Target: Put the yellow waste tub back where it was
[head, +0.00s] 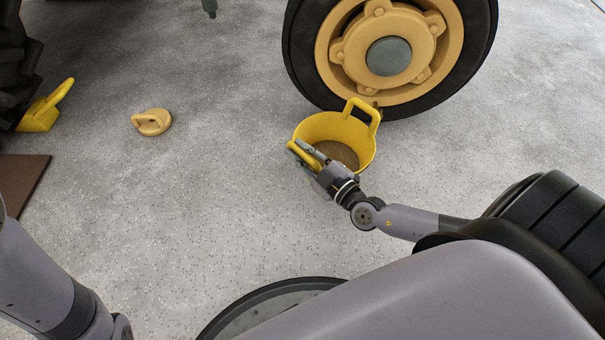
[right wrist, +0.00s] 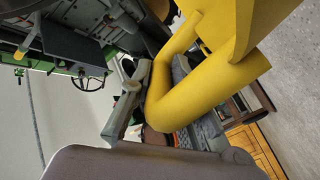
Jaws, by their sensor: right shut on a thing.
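The yellow waste tub (head: 332,127) is in front of the tractor's wheel in the head view, its open top facing up. It has two loop handles, and its inside bottom looks brown. My right gripper (head: 303,152) is shut on the tub's near-left handle. In the right wrist view the thick yellow handle (right wrist: 205,88) passes between the fingers. I cannot tell whether the tub's base touches the floor. My left arm shows at the lower left of the head view, but its gripper is out of view.
The tractor wheel (head: 455,50) stands close behind the tub. A yellow wheel chock (head: 40,118) and a tan ring-handled object (head: 152,122) are on the floor to the left, near a brown mat (head: 20,180). The grey floor between them and the tub is clear.

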